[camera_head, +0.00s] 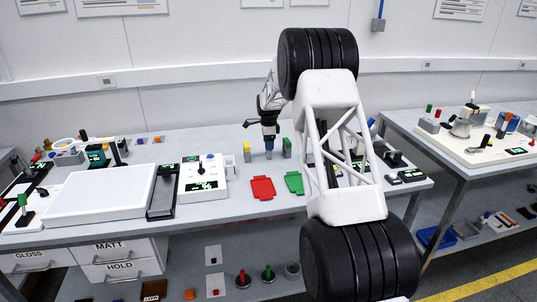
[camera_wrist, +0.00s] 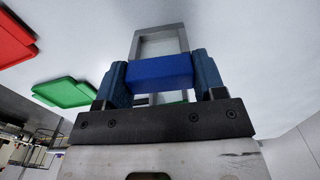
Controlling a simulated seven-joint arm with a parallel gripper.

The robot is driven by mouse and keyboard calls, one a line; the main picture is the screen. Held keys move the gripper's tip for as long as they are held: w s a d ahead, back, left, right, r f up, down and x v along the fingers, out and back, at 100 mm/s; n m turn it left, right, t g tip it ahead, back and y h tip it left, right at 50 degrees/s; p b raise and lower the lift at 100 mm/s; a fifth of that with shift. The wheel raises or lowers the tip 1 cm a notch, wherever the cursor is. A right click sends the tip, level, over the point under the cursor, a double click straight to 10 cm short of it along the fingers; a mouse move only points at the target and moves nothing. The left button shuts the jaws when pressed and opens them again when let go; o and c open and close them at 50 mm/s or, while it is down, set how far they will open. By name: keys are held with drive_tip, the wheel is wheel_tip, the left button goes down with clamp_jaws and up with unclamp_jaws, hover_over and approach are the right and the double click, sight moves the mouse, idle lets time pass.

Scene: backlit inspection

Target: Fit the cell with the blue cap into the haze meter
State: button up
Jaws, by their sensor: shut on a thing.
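In the wrist view my gripper (camera_wrist: 160,78) is shut on the blue cap (camera_wrist: 161,72) of a cell. The clear, grey-framed cell body (camera_wrist: 163,43) extends from the cap beyond the fingertips. In the head view my gripper (camera_head: 269,141) is over the middle of the bench, between a yellow-topped piece (camera_head: 247,152) and a green-topped piece (camera_head: 287,148). The held cell is too small there to tell whether it touches the bench. A white instrument (camera_head: 215,182) with a lit display and a dark knob stands left of my gripper; I cannot tell whether it is the haze meter.
A red tray (camera_head: 262,188) and a green tray (camera_head: 294,183) lie in front of my gripper. A large white panel (camera_head: 100,192) and a dark strip unit (camera_head: 163,192) are at left. Small instruments (camera_head: 395,158) are at right, partly behind my arm.

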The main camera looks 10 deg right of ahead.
drive_tip(key=shift+c, duration=1.4)
drive_tip(key=shift+r, duration=1.65)
drive_tip(key=shift+s+r, duration=0.2)
drive_tip(key=s+r, duration=0.1)
drive_tip(key=s, duration=1.4)
drive_tip(key=shift+s+a+r, duration=0.15)
drive_tip(key=shift+s+a, duration=0.15)
drive_tip(key=shift+a, duration=0.15)
